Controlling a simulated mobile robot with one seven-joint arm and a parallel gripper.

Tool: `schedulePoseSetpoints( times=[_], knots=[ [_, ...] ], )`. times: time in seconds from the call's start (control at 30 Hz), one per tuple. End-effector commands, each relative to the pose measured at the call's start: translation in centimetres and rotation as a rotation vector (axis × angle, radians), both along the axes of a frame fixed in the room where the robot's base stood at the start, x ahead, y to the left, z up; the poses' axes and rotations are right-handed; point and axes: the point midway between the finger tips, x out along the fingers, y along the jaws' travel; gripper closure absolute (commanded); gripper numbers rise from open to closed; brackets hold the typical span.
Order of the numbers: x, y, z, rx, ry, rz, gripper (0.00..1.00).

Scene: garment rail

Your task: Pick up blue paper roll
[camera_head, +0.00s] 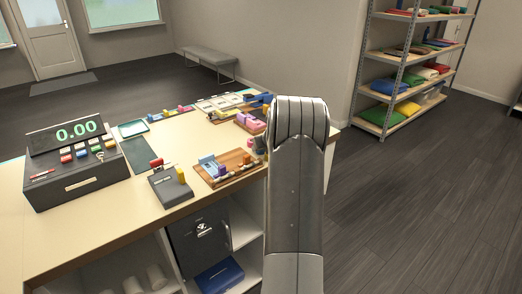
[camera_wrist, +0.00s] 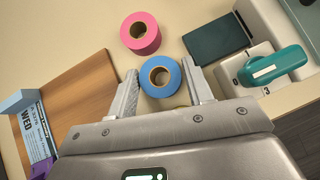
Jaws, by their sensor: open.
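The blue paper roll (camera_wrist: 160,93) stands on end on the pale counter in the wrist view, its brown core facing up. My gripper (camera_wrist: 161,78) is open, with one finger on the left and one on the right of the blue roll. The roll sits between the fingertips; narrow gaps seem to show, though I cannot tell whether either finger touches it. In the head view my own arm covers the gripper and the counter around it, and I cannot make out the blue roll there.
A pink roll (camera_wrist: 146,42) stands just beyond the blue one. A wooden board (camera_wrist: 80,95) with a blue-and-white card lies left. A dark green pad (camera_wrist: 216,39) and a teal-handled device (camera_wrist: 275,65) are close on the right. The cash register (camera_head: 75,180) stands at the counter's left.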

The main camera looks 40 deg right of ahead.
Motion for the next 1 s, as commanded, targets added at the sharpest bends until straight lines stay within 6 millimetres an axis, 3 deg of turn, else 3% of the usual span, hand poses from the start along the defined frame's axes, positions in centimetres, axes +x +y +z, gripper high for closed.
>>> schedulePoseSetpoints(
  times=[0.17, 0.5, 0.83, 1.0],
  knots=[
    [0.0, 0.0, 0.0, 0.000, 0.000, 0.000, 0.55],
    [0.0, 0.0, 0.0, 0.001, 0.000, 0.001, 0.82],
    [0.0, 0.1, 0.5, 0.000, -0.001, 0.001, 0.82],
    [0.1, 0.1, 2.3, -0.001, -0.002, 0.002, 0.82]
  ],
)
